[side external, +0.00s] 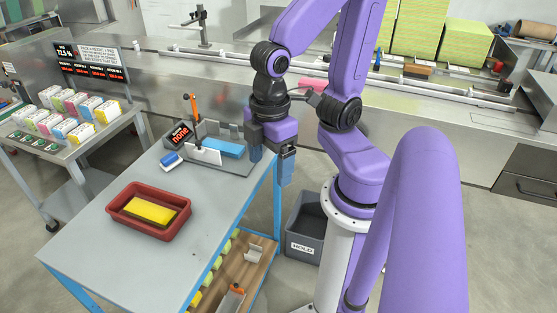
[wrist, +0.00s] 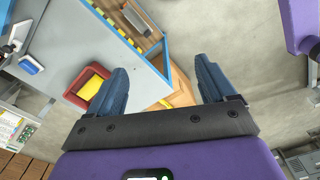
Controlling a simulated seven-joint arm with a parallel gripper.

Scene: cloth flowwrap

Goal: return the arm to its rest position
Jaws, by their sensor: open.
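My purple arm stands at the right of the table in the side external view. My gripper (side external: 271,168) hangs pointing down at the table's right edge, beside the grey tray. In the wrist view my gripper (wrist: 165,78) shows two dark blue fingers spread wide apart with nothing between them. Below the fingers are the table's blue edge, the lower shelf and the floor.
A grey bin (side external: 305,226) stands on the floor. A conveyor runs behind.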

